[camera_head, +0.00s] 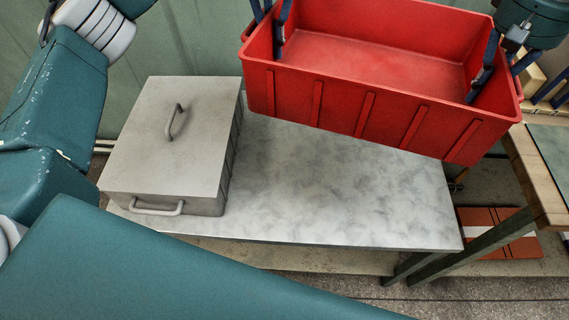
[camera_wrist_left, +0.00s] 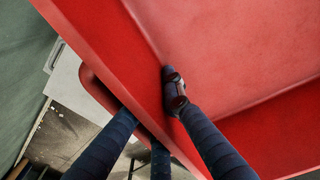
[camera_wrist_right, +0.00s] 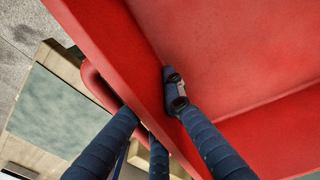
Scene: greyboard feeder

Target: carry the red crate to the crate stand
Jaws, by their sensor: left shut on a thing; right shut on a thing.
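The red crate (camera_head: 375,60) is open-topped and empty where I can see inside. It is held in the air above the back right of the grey marbled table (camera_head: 330,185), slightly tilted in the head view. My left gripper (camera_head: 278,35) is shut on the crate's left end wall, with one finger inside; the wall also shows in the left wrist view (camera_wrist_left: 110,55). My right gripper (camera_head: 490,70) is shut on the right end wall, which also shows in the right wrist view (camera_wrist_right: 115,60). I cannot tell which surface is the crate stand.
A grey lidded metal box (camera_head: 165,140) with handles stands on the table's left part. A wood-edged bench (camera_head: 535,175) is at the right. A red-brown item with a white stripe (camera_head: 495,240) lies low at the right. The table's middle and right top is bare.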

